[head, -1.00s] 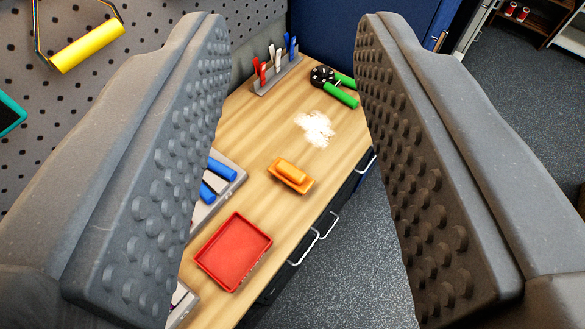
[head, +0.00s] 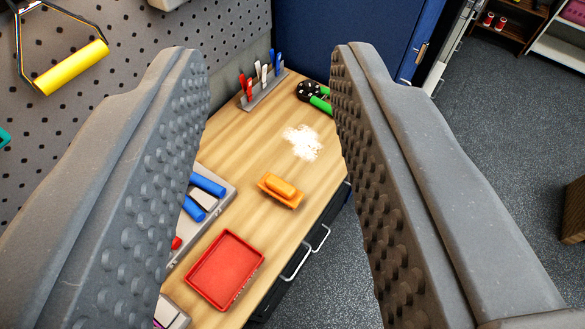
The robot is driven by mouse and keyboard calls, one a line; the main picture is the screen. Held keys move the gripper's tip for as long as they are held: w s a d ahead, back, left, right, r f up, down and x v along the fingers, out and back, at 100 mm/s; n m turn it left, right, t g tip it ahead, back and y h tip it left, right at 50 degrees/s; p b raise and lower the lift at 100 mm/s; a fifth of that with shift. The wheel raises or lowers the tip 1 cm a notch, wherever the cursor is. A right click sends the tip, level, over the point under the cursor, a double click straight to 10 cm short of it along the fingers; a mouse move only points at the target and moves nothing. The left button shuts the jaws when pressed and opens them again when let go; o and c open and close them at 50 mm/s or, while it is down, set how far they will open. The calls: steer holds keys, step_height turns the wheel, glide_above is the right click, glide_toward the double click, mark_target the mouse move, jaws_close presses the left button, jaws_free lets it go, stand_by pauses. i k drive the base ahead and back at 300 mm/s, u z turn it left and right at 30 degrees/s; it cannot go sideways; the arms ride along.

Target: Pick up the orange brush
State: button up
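The orange brush (head: 281,190) lies on the wooden workbench (head: 243,140), near its right edge. It looks like a small block with a raised handle on a flat base. My gripper (head: 262,60) is open, with its two dark studded fingers at the left and right of the view. The brush shows in the gap between the fingers, below and beyond them, and nothing is held. No finger touches the brush.
A red tray (head: 226,269) sits nearer than the brush. A grey tray with blue-handled tools (head: 219,203) is partly behind the left finger. Pegboard (head: 235,30) rises behind.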

mark_target(288, 195)
steer(key=k, duration=1.15)
steer(key=z, duration=0.65)
steer(key=i, duration=1.85)
steer(key=u, duration=0.7)
